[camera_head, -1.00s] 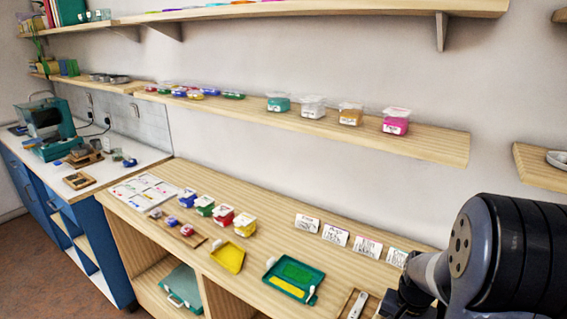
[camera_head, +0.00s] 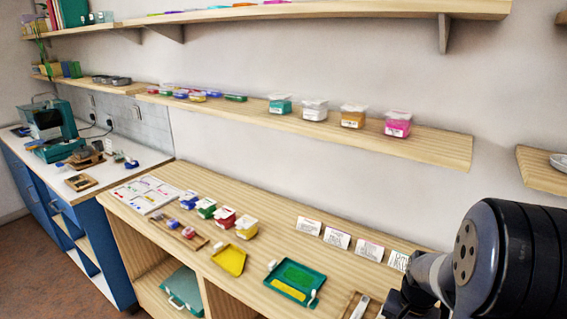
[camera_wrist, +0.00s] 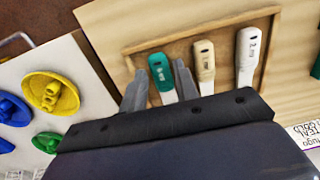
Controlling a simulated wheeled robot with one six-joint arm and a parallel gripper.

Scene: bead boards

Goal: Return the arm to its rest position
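My arm (camera_head: 490,255) fills the lower right of the head view, bent over the front of the bench. My gripper is hidden below it there. In the wrist view my gripper (camera_wrist: 202,55) shows two grey fingers spread wide, with nothing held between them. Beyond them is a shallow wooden tray (camera_wrist: 160,40) holding tools with a teal handle (camera_wrist: 161,72), a beige handle (camera_wrist: 205,60) and a white handle (camera_wrist: 247,50). The tools lie side by side, apart from the fingers as far as I can tell.
The wooden bench (camera_head: 270,218) carries a green tray (camera_head: 297,277), a yellow tray (camera_head: 229,260), small lidded tubs and white label cards (camera_head: 338,238). A wall shelf (camera_head: 440,146) with jars runs above. Yellow, blue and green knobbed discs (camera_wrist: 50,92) lie at left in the wrist view.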

